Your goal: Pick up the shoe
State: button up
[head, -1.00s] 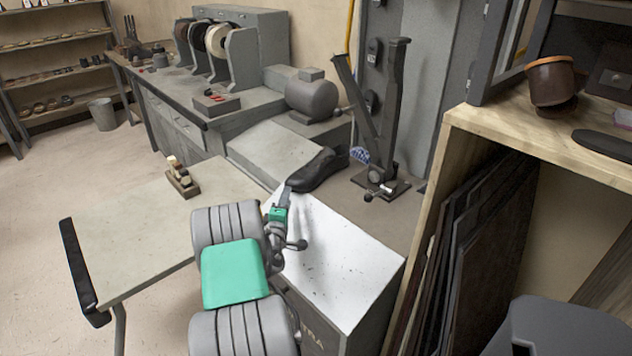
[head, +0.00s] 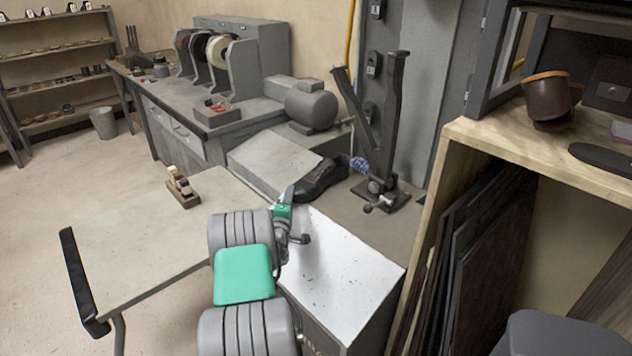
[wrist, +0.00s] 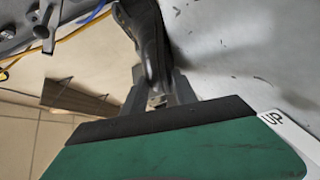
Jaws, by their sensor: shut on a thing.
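A dark shoe (head: 322,178) is at the back edge of the white-topped cabinet (head: 345,270), beside a grey lever press (head: 384,150). My gripper (head: 289,194) reaches the near end of the shoe and is shut on it. In the wrist view the shoe (wrist: 146,40) extends away from between the fingers of my gripper (wrist: 158,92). The exact contact at the fingertips is dark and partly hidden. I cannot tell whether the shoe is clear of the surface.
A work table (head: 140,235) with a small wooden block of tools (head: 182,188) stands at left. A bench with a grinding machine (head: 220,60) and a motor (head: 312,104) is behind. A wooden shelf unit (head: 530,160) holding dark boards stands close at right.

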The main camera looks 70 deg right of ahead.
grip_shut()
jog(key=shift+r, duration=0.15)
